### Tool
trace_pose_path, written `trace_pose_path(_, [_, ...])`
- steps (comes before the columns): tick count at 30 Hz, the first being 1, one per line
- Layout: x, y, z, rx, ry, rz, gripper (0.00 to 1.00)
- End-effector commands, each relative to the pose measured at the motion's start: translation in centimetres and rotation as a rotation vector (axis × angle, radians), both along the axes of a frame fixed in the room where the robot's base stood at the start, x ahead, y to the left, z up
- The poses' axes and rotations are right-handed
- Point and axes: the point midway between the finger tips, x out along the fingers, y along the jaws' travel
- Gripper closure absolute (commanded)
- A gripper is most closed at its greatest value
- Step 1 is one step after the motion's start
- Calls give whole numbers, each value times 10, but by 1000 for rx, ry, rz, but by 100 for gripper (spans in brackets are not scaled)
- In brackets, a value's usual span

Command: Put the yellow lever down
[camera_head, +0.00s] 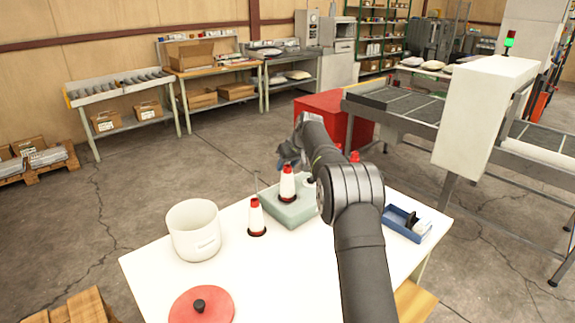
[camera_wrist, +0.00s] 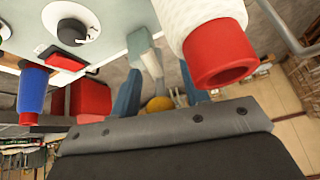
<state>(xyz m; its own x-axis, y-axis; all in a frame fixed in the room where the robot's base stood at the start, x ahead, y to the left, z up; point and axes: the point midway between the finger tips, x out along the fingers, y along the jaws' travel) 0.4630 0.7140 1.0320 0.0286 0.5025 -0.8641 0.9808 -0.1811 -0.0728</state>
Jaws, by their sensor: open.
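A rounded yellow piece (camera_wrist: 157,104), which looks like the end of the yellow lever, shows in the wrist view between the two blue fingers of my gripper (camera_wrist: 158,88). The fingers are apart; I cannot tell whether either touches it. A pale grey-green bar (camera_wrist: 146,55) runs from the machine (camera_wrist: 115,22) toward the yellow piece. In the head view my gripper (camera_head: 288,152) is over the far side of the pale green machine (camera_head: 283,211) on the white table. My arm and gripper hide the lever there, so its tilt is unclear.
White cones with red tips (camera_head: 256,216) (camera_head: 288,184) stand at the machine; one white cone (camera_wrist: 212,32) is close to my gripper in the wrist view. A white pot (camera_head: 193,230), red lid (camera_head: 215,305) and blue tray (camera_head: 395,225) are on the table.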

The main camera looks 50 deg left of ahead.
Motion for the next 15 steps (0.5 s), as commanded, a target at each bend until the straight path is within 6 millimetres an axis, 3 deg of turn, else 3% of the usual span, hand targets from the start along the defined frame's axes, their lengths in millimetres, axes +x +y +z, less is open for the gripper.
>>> trace_pose_path(5, [0,-10,17,2,-1,-1,58])
trace_pose_path(15, [-2,-50,88,4,-2,-1,58])
